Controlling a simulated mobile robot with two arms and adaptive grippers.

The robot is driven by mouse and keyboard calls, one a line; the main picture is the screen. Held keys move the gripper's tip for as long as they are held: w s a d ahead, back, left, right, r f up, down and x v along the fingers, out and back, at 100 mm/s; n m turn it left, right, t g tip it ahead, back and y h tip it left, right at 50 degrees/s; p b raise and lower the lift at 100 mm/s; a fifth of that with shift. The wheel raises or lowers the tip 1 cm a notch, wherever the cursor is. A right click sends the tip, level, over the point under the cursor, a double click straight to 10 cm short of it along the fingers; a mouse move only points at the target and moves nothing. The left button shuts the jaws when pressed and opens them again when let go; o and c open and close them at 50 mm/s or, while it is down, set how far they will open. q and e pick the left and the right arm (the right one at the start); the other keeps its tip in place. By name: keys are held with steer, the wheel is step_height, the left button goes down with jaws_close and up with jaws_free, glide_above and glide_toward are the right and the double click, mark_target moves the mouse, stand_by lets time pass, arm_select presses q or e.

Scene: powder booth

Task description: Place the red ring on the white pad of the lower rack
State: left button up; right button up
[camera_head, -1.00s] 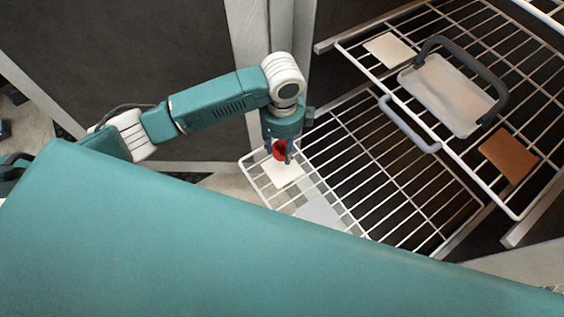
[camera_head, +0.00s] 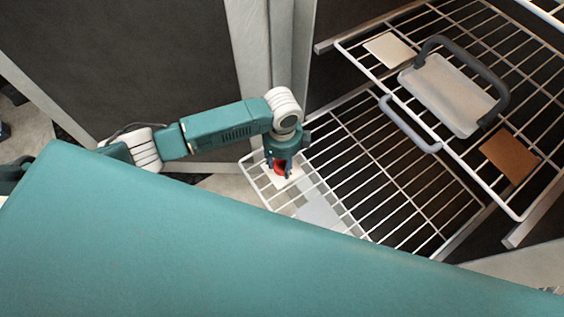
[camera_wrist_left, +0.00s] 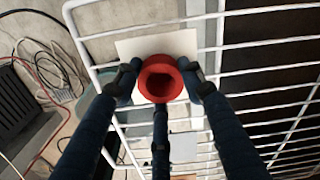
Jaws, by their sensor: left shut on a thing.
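The red ring (camera_wrist_left: 160,79) is held between the fingertips of my left gripper (camera_wrist_left: 161,84) in the left wrist view, and its open top faces the camera. In the head view the red ring (camera_head: 280,168) shows between the fingers of my left gripper (camera_head: 282,169). The white pad (camera_wrist_left: 183,43) lies on the lower rack (camera_head: 380,172) at its left end, and part of it shows in the head view (camera_head: 291,182). The ring is over the pad or against it; I cannot tell whether they touch. My right gripper is not in view.
The upper rack (camera_head: 521,212) carries a cream pad (camera_head: 389,50), a clear tray with a dark handle (camera_head: 450,95) and a brown pad (camera_head: 510,157). A grey handle (camera_head: 408,125) is at its front edge. A grey patch (camera_head: 318,210) lies on the lower rack. Cables (camera_wrist_left: 48,72) lie beside it.

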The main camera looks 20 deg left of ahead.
arm_select(q)
steer(key=o, duration=1.2)
steer(key=shift+o, duration=0.2)
step_height(320, 180, up, 12)
steer(key=shift+s, duration=0.1)
